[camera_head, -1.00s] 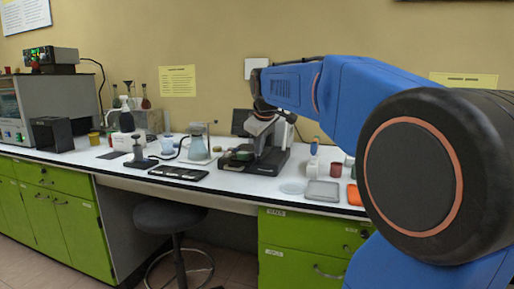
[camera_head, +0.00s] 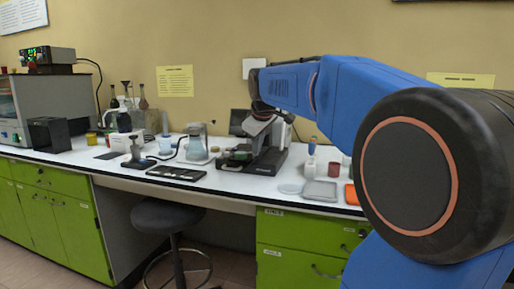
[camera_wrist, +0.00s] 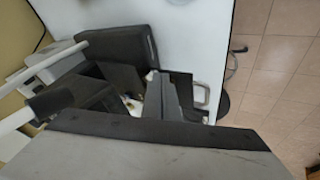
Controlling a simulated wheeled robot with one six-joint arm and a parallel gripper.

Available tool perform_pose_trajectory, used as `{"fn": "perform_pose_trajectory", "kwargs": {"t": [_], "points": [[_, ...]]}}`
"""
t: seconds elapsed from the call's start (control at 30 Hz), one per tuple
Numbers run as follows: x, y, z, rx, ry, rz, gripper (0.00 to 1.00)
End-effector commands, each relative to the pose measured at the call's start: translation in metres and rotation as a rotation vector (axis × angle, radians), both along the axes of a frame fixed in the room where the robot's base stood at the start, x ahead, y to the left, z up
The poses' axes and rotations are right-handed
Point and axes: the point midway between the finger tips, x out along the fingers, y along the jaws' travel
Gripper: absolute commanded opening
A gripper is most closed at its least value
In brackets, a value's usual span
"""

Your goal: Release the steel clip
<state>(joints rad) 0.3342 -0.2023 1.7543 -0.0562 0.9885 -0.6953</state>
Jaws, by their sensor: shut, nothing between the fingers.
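A dark microscope (camera_head: 269,162) stands on the white bench in the head view, with a green item (camera_head: 239,155) low on its left side. My arm reaches over it from the right. My gripper (camera_head: 260,127) is small and partly merged with the microscope there. In the wrist view, grey finger-like parts of my gripper (camera_wrist: 166,98) show close together, with nothing seen held between them. A thin bright metal loop (camera_wrist: 203,92) lies just right of them. I cannot tell whether it is the steel clip. The large grey body at the bottom hides much of the stage.
A glass jug (camera_head: 195,145) and a dark flat tray (camera_head: 176,173) lie left of the microscope. A stool (camera_head: 172,215) stands below the bench.

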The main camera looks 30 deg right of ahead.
Motion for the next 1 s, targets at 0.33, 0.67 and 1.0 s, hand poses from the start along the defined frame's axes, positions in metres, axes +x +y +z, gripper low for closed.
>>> {"fn": "perform_pose_trajectory", "kwargs": {"t": [0.33, 0.67, 1.0], "points": [[0.000, 0.000, 0.000, 0.001, 0.001, 0.000, 0.00], [0.009, 0.002, -0.001, 0.001, 0.001, 0.000, 0.00], [0.016, 0.004, 0.000, 0.000, 0.000, 0.000, 0.00]]}}
